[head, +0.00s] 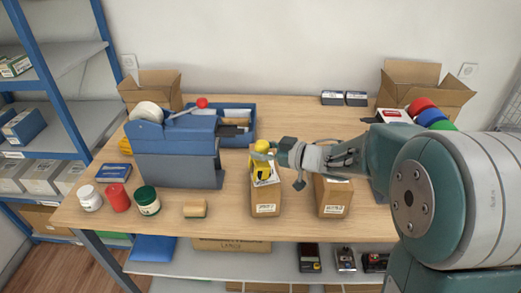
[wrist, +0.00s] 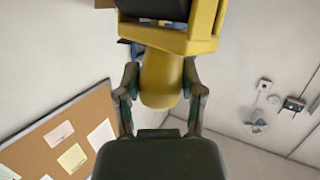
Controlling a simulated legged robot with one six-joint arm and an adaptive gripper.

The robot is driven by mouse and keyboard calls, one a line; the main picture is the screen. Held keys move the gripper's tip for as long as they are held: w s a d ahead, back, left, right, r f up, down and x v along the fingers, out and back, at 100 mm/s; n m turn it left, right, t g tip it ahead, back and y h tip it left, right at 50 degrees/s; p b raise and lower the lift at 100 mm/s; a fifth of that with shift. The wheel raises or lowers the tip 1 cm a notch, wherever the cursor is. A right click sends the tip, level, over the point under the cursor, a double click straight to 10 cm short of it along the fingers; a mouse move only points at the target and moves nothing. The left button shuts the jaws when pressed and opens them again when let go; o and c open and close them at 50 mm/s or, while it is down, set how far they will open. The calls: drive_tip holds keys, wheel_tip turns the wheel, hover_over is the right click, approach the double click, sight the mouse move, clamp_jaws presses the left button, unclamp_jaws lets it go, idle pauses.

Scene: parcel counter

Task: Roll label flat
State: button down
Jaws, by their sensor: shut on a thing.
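A yellow hand roller (head: 259,168) is over the top of the left small cardboard box (head: 264,199). A white label (head: 271,180) shows partly beside the roller on that box top; the rest is hidden. I cannot tell whether the roller touches the label or whether the label lies flat. My gripper (head: 272,152) is shut on the roller's handle. In the wrist view, the yellow handle (wrist: 162,80) sits between my two fingers (wrist: 160,92), with the roller's yellow frame and dark cylinder at the top edge.
A second small box (head: 333,196) stands close on the right, partly behind my arm. A blue machine (head: 178,150) stands to the left. Jars (head: 118,198) and a tan block (head: 195,208) lie near the front left. Open cartons (head: 421,88) stand at the back.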

drive_tip(key=shift+w+d+f, duration=0.2)
drive_tip(key=shift+d, duration=0.55)
drive_tip(key=shift+w+d, duration=0.25)
drive_tip(key=shift+d, duration=0.65)
drive_tip(key=shift+r, duration=0.2)
drive_tip(key=shift+r, duration=0.25)
drive_tip(key=shift+s+d, duration=0.2)
drive_tip(key=shift+s, duration=0.6)
drive_tip(key=shift+s+d, duration=0.15)
drive_tip(key=shift+s, duration=0.6)
drive_tip(key=shift+f, duration=0.35)
